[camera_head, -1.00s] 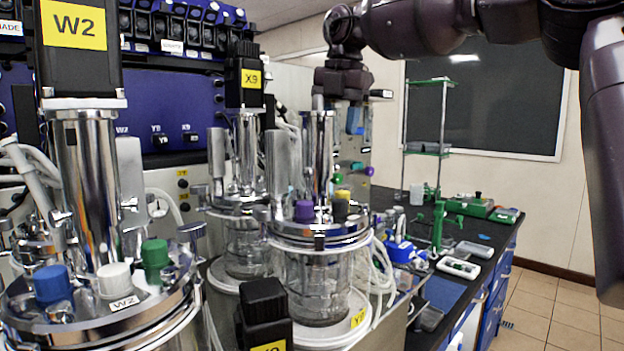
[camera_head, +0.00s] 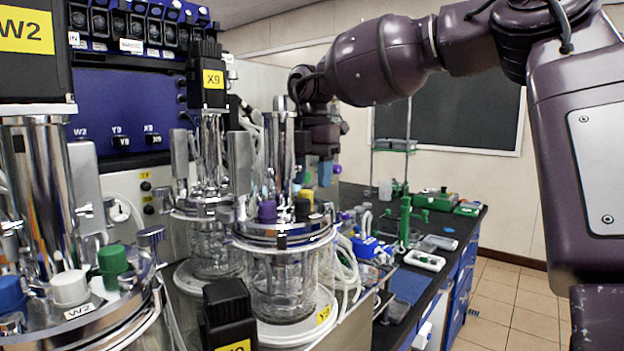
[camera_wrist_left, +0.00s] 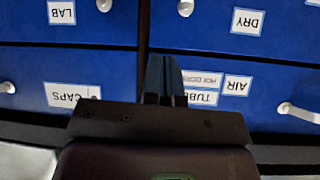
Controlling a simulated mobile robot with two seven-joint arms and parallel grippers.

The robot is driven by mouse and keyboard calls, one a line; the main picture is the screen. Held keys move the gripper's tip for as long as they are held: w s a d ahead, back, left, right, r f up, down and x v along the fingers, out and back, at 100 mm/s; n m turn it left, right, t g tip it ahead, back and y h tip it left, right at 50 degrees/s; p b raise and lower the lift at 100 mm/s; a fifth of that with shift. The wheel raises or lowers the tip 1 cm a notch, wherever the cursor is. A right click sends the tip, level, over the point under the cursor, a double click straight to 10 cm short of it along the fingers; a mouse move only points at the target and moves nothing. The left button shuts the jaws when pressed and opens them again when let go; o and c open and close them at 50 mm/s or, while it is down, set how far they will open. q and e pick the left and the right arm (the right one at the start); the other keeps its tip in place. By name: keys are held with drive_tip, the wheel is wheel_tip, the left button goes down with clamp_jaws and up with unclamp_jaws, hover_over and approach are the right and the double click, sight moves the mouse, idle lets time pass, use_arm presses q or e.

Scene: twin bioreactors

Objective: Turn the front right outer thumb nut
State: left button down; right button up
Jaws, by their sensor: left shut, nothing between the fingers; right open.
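A glass bioreactor vessel (camera_head: 283,285) with a steel lid stands in the middle of the head view, with purple, black and yellow caps on top. Small metal fittings sit around its lid rim (camera_head: 290,240); I cannot tell which is the front right outer thumb nut. A nearer vessel's lid at the left carries blue, white and green caps and a metal knob (camera_head: 150,236) at its right edge. My right gripper (camera_head: 325,174) points down, open, above and behind the middle vessel's right side, with blue fingertips partly visible. My left gripper (camera_wrist_left: 166,78) is shut and empty in front of blue drawers.
Tall steel cylinders and a motor marked X9 (camera_head: 213,80) crowd the vessels. A black motor block (camera_head: 228,318) stands in front. The dark bench at right holds a green stand (camera_head: 405,222) and a white tray (camera_head: 424,260). Labelled blue drawers (camera_wrist_left: 70,65) fill the left wrist view.

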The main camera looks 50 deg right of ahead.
drive_tip(key=shift+f, duration=0.55)
clamp_jaws()
